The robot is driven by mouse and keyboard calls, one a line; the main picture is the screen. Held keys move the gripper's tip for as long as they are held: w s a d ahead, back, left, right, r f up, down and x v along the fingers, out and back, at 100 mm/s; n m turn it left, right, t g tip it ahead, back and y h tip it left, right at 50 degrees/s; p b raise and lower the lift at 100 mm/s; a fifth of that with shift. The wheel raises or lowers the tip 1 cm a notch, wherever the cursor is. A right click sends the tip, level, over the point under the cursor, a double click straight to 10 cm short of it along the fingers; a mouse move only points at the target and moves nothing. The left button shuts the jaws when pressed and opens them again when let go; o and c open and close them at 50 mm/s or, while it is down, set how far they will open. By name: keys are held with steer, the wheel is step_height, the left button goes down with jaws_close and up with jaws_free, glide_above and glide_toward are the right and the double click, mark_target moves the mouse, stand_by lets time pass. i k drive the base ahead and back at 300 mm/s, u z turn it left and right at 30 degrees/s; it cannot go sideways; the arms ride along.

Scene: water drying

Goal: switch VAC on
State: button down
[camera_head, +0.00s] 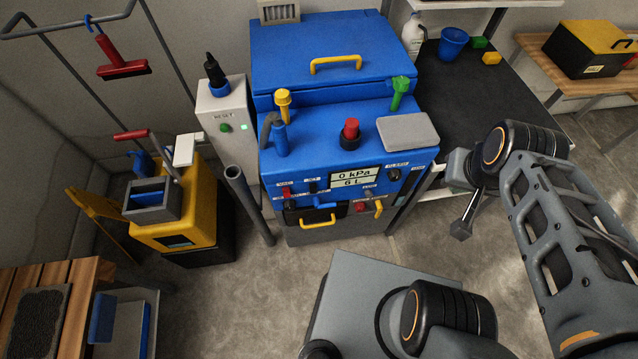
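The blue machine (325,115) stands at the centre, with a control panel (330,188) on its front. The display (354,176) reads 0 kPa and 6 L. A small red switch (287,193) sits at the panel's left under a small label that may read VAC; its position is too small to tell. Another dark switch (313,187) is just right of it. My gripper (462,230) hangs right of the machine, apart from the panel and touching nothing I can see. It is small and dark here, and I cannot tell whether its fingers are open.
A red button (350,130), yellow valve (283,101) and green valve (399,92) stand on the machine. A dark pipe (250,205) rises at its left, near a yellow bucket cart (178,225). A dark-topped table (480,95) is at right. Floor before the panel looks clear.

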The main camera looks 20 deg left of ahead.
mark_target(286, 193)
steer(key=z, duration=0.05)
steer(key=k, duration=0.9)
steer(key=u, duration=1.9)
steer(key=i, duration=0.5)
steer(key=z, duration=0.1)
